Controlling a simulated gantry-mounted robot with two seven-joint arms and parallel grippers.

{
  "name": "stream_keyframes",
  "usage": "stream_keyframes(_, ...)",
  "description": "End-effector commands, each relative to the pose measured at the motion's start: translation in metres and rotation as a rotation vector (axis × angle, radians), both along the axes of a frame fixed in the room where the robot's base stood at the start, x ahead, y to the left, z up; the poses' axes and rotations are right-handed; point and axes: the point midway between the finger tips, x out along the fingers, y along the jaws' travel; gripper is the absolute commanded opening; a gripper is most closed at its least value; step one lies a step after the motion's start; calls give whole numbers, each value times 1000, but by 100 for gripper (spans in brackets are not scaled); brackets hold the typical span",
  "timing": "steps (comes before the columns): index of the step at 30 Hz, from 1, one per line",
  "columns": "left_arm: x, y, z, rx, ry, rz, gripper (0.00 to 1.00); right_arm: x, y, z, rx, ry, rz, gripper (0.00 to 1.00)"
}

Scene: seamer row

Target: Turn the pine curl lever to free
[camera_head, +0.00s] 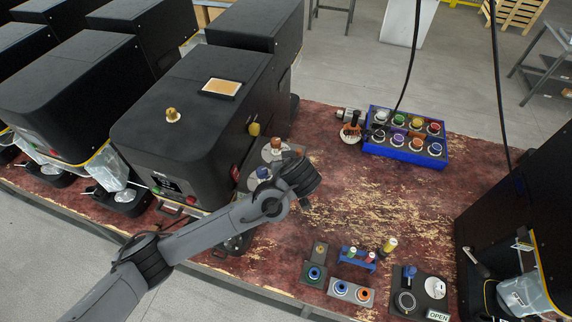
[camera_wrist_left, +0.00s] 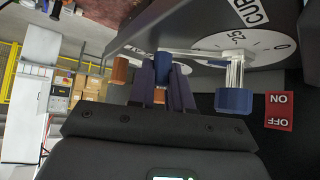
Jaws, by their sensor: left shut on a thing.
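My left gripper (camera_wrist_left: 162,82) is shut on a blue knob (camera_wrist_left: 162,66) at the side of a dark machine in the left wrist view. In the head view my left arm crosses in front of this black machine (camera_head: 195,110), and its fingertips are hidden. A brown knob (camera_wrist_left: 120,70) stands left of the fingers. A second blue handle (camera_wrist_left: 235,100) hangs from a pale dial with numbers, beside a partly cut-off label starting "CU" (camera_wrist_left: 248,10). I cannot tell from colour or label which is the pine lever. My right gripper is out of view.
A red ON/OFF label (camera_wrist_left: 279,110) is right of the dial. On the worn red bench (camera_head: 340,205) are a blue tray of coloured knobs (camera_head: 400,158), small fixtures with rings (camera_head: 350,291) and a plate marked OPEN (camera_head: 437,315). The bench middle is clear.

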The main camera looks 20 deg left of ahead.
Motion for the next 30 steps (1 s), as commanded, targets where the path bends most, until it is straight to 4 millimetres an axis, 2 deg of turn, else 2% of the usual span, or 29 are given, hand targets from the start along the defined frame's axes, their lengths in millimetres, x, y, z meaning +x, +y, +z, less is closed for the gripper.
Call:
stream_keyframes(1,0,1,-1,0,0,3,0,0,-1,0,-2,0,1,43)
stream_keyframes(2,0,1,-1,0,0,3,21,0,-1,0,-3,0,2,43)
stream_keyframes(7,0,1,-1,0,0,1,45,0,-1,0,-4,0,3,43)
stream_keyframes(20,-4,-3,5,0,-1,-1,45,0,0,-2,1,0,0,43)
stream_keyframes(30,-37,-21,42,-1,-3,-1,45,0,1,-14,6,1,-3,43)
